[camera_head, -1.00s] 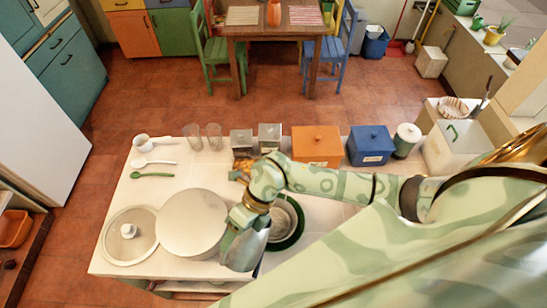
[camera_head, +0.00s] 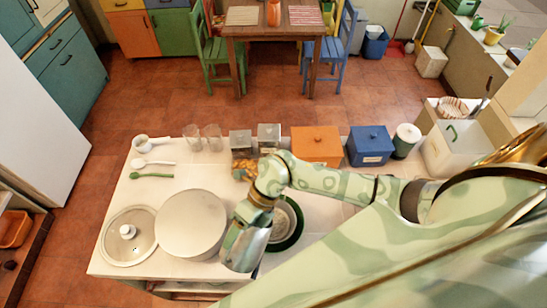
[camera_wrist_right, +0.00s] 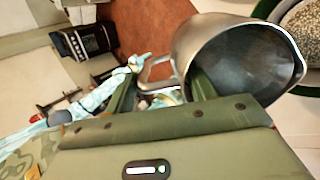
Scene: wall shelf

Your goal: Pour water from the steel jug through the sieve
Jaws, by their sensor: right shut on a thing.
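The steel jug (camera_head: 246,248) is held by my right gripper (camera_head: 258,206) over the counter, just left of the sieve (camera_head: 284,218). In the right wrist view my right gripper (camera_wrist_right: 165,90) is shut on the handle of the jug (camera_wrist_right: 235,52). The jug is tilted, with its wide mouth facing right and its grey inside showing; I cannot make out water in it. In the head view my forearm partly hides the sieve. My left gripper is not in view.
A large pale round pot (camera_head: 190,223) and a glass lid (camera_head: 142,250) stand left of the jug. Glasses (camera_head: 212,137), jars (camera_head: 241,142), an orange box (camera_head: 316,144) and a blue box (camera_head: 370,146) line the back edge.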

